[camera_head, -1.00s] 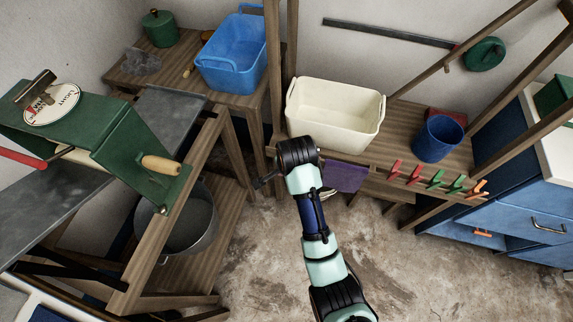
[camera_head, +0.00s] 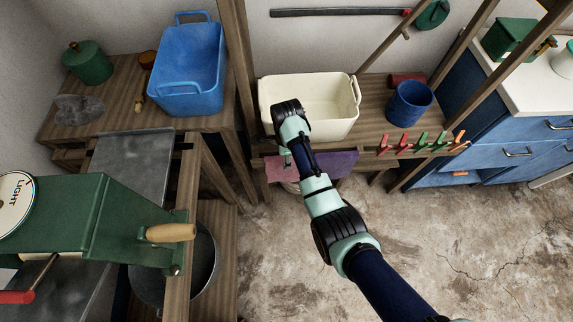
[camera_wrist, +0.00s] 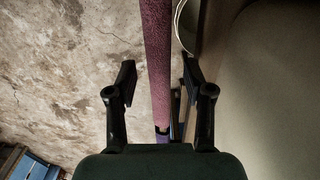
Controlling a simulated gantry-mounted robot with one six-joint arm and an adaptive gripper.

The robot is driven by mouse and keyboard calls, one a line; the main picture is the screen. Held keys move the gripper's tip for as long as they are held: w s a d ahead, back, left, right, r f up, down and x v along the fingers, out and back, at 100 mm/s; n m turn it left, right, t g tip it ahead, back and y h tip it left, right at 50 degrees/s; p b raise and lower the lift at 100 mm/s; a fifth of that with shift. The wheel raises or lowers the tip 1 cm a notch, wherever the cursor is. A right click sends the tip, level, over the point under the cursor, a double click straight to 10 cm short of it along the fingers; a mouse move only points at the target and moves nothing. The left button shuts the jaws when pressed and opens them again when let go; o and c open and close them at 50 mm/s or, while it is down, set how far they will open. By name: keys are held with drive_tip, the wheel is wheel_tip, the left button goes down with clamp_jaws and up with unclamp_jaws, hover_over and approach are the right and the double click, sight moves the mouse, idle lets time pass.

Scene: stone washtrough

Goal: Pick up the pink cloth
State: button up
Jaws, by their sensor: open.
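The pink cloth (camera_head: 275,169) hangs from the front edge of the wooden bench, partly hidden by my arm. The purple cloth (camera_head: 338,164) hangs just right of it. In the wrist view the pink cloth (camera_wrist: 157,45) shows nearly edge-on as a narrow upright strip. My gripper (camera_wrist: 158,78) is open, with one finger on each side of this strip. Neither finger clearly touches it. A small purple patch (camera_wrist: 161,130) shows below the strip. In the head view my gripper is mostly hidden behind my wrist at the bench's front edge.
A cream tub (camera_head: 330,127) stands on the bench (camera_head: 375,118) just behind my wrist. A blue bucket (camera_head: 409,103) stands right of it. Several clothes pegs (camera_head: 420,143) sit along the front edge. A green mangle (camera_head: 110,220) is at left. Floor in front is open.

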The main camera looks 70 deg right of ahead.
wheel_tip(320, 180, down, 3)
drive_tip(key=shift+f+b, duration=0.2)
drive_tip(key=shift+b, duration=0.1)
drive_tip(key=c, duration=0.9)
drive_tip(key=shift+c, duration=0.2)
drive_tip(key=shift+r, duration=0.1)
